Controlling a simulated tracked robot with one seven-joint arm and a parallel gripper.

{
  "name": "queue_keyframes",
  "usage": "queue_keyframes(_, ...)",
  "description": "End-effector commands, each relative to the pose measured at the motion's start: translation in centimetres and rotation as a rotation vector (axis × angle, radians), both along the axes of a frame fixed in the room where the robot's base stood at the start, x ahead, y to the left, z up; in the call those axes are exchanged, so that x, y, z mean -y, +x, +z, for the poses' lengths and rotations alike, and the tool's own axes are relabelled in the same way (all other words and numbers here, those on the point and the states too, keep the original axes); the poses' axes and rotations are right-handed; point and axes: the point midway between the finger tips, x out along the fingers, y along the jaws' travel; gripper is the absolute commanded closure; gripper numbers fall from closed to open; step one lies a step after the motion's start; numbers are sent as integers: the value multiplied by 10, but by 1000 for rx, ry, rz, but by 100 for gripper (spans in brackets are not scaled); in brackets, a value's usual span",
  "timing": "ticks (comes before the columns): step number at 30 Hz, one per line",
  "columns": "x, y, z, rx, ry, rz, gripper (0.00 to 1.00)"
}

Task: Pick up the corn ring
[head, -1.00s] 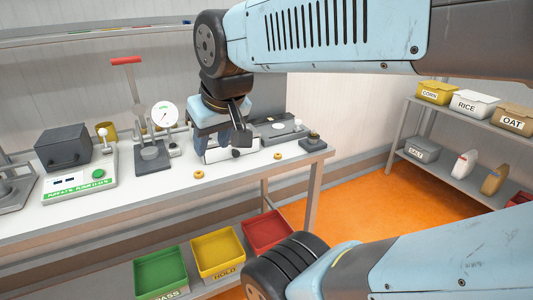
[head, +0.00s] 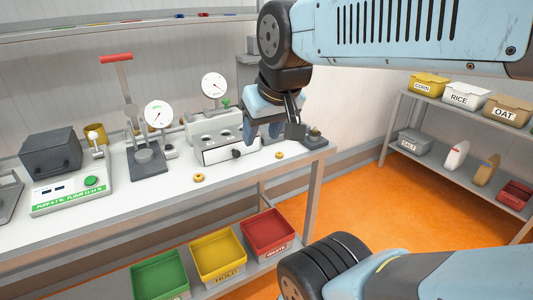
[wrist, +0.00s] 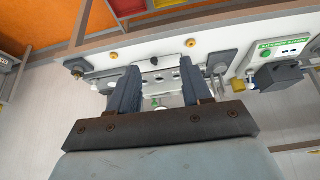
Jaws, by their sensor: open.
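Two small yellow-tan rings lie flat on the white bench. One ring (head: 198,178) is near the front edge, and the other ring (head: 279,155) is farther right. They also show in the wrist view, as a ring (wrist: 190,43) right of centre and a ring (wrist: 113,55) to the left. I cannot tell by look which is the corn ring. My gripper (head: 262,132) is open and empty, above the back right part of the bench. In the wrist view its two dark fingers (wrist: 159,72) stand apart with nothing between them.
A white drawer unit (head: 228,150) with a dark knob stands behind the rings. A press with a red handle (head: 117,58) and a dial gauge (head: 158,114) stand left of it. Green (head: 160,272), yellow (head: 218,255) and red (head: 267,232) bins sit below. The bench front is mostly clear.

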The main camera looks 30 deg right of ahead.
Motion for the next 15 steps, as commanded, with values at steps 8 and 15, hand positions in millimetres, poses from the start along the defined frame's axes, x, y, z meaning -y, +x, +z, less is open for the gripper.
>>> queue_keyframes(8, 29, 34, -4, -41, 0, -161, 39)
queue_keyframes(15, 59, 92, -18, -83, 3, -429, 39)
